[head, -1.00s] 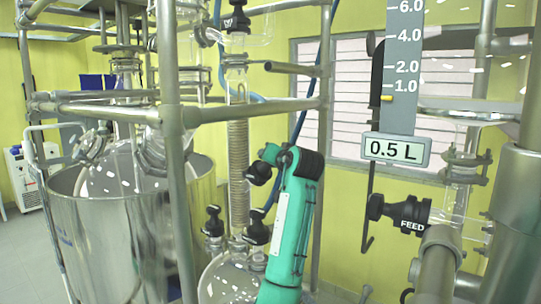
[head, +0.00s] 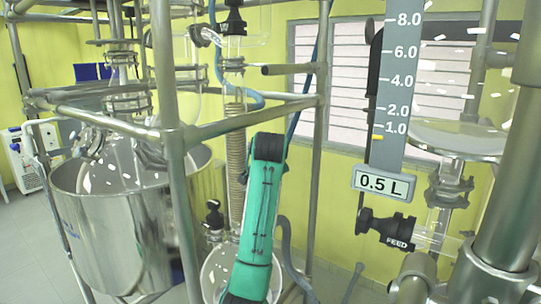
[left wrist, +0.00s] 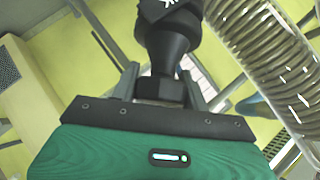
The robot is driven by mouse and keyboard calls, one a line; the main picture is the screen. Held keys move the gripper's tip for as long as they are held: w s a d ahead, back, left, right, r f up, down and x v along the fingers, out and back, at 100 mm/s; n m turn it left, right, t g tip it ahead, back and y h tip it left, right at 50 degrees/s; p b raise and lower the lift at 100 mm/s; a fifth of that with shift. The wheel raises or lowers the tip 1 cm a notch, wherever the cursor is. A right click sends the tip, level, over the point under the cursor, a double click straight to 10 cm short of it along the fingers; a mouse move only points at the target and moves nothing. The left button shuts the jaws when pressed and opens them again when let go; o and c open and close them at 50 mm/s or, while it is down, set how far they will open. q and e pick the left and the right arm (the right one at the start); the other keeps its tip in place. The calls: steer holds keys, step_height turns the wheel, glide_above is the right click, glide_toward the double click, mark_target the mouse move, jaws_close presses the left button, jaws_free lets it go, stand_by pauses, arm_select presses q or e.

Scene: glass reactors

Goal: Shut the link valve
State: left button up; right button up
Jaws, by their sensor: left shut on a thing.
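In the left wrist view my left gripper (left wrist: 161,90) is shut on a black valve handle (left wrist: 166,45), one grey finger on each side of its narrow stem. A white marking at the top edge of the handle is cut off, so I cannot read whether this is the link valve. In the head view my teal left arm stands in front of the coil column, and the gripper and held handle are hidden behind it. My right gripper is not in view.
A coiled glass column (left wrist: 265,55) runs close beside the held handle. In the head view are a steel vessel (head: 115,235), metal frame posts (head: 172,150), a black FEED valve (head: 386,229) and a level scale (head: 397,85) with a 0.5 L display (head: 384,184).

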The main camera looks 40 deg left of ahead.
arm_select(q)
steer(key=shift+m, duration=0.3)
stand_by(0.4)
steer(key=o, duration=1)
steer(key=b+v, duration=0.1)
steer(key=v, duration=1.2)
steer(key=shift+s+r+b, duration=0.25)
steer(key=shift+r+b, duration=0.05)
steer(key=shift+b, duration=0.05)
steer(key=shift+d, duration=0.1)
